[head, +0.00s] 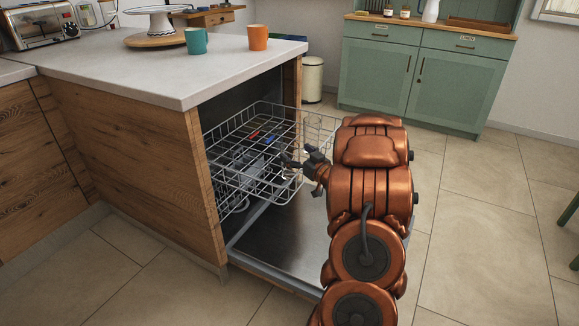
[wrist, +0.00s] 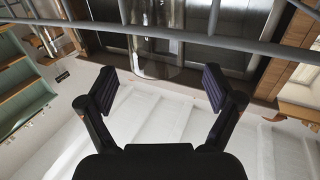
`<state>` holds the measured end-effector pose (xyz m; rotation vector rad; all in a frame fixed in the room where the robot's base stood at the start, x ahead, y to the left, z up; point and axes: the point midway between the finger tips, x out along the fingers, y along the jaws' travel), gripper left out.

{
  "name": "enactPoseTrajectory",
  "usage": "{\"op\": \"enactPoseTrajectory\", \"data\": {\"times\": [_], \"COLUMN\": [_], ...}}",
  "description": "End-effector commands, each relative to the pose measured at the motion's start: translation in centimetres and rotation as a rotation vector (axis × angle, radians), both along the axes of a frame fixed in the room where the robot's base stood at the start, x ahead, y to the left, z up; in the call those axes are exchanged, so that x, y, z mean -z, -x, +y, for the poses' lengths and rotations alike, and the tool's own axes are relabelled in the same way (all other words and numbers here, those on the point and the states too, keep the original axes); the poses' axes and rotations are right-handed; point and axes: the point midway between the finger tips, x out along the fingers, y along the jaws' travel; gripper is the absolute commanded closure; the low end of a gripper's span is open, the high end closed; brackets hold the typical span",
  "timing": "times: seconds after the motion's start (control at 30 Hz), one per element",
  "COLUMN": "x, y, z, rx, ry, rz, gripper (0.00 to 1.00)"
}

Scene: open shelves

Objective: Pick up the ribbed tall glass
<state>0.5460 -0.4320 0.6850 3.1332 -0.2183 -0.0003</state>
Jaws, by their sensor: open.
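A clear tall glass (wrist: 155,48) stands in the wire dishwasher rack and shows at the top centre of the wrist view, behind a rack wire. Faint vertical lines show on it, but ribbing is hard to confirm. My gripper (wrist: 159,87) is open and empty, its two dark fingers spread to either side of the glass's line. The glass lies beyond the fingertips, not between them.
The rack is pulled out over the open dishwasher door (head: 285,240). A second clear item (wrist: 45,32) shows at the upper left of the wrist view. A teal cup (head: 196,41) and an orange cup (head: 258,37) stand on the counter (head: 150,75) above.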

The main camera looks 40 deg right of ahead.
Motion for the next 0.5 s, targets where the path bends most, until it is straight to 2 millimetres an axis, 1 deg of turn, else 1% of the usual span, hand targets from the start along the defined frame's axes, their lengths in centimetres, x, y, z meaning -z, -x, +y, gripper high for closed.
{"op": "enactPoseTrajectory", "data": {"times": [0.2,0.3,0.5], "x": [-0.2,-0.2,-0.2], "y": [-2.9,-3.9,-4.2], "z": [-0.6,-0.8,-0.9], "rx": [-0.003,-0.001,0.001], "ry": [0.003,0.0,-0.001], "rz": [-0.004,-0.001,0.0], "gripper": [0.09,0.09,0.09]}}
